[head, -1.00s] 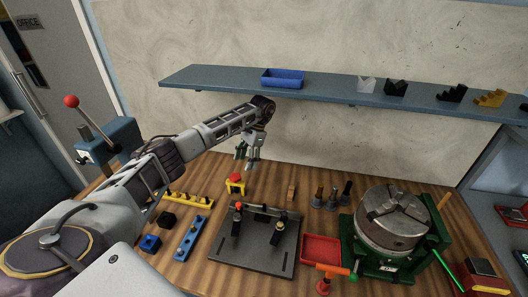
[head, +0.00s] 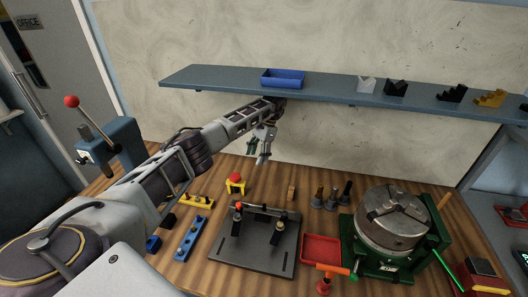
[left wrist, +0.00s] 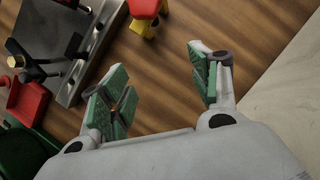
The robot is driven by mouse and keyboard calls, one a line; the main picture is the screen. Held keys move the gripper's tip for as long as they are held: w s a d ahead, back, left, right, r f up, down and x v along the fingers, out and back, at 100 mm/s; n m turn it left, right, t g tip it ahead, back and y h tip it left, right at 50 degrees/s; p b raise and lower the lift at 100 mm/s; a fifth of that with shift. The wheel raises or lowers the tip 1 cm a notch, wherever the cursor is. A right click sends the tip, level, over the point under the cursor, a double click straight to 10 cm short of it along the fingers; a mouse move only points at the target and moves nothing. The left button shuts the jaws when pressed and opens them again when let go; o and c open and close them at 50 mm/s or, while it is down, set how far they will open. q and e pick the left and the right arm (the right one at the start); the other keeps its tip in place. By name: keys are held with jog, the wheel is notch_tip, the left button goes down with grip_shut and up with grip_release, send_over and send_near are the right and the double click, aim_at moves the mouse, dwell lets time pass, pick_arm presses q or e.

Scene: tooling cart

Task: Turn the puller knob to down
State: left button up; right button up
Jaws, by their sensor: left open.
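My left gripper (head: 258,158) is open and empty, in the air above the back of the wooden bench. Its green-padded fingers (left wrist: 160,88) are spread apart in the left wrist view, with only bare wood between them. No part is clearly marked as the puller knob. A dark plate fixture (head: 252,240) with two posts and a bar with a red end stands on the bench in front of the gripper. It shows at upper left in the left wrist view (left wrist: 95,55). A yellow stand with a red top (head: 235,183) sits just behind it. My right gripper is out of view.
A red tray (head: 321,248) and a green-based chuck (head: 392,219) stand to the right. A blue press with a red-ball lever (head: 122,143) stands at left. The blue-grey shelf (head: 330,93) overhangs close above my left wrist. The bench's back strip is mostly clear.

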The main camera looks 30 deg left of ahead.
pick_arm(q)
jog(key=shift+w+d, duration=0.25)
jog(key=shift+w, duration=0.3)
jog(key=shift+w+d, duration=0.2)
jog(key=shift+w, duration=0.3)
jog(key=shift+w+d, duration=0.1)
jog(key=shift+w, duration=0.15)
jog(key=shift+w+d+r, duration=0.1)
jog(key=shift+w+d, duration=0.05)
jog(key=shift+w, duration=0.3)
jog(key=shift+s, duration=0.1)
dwell(0.5)
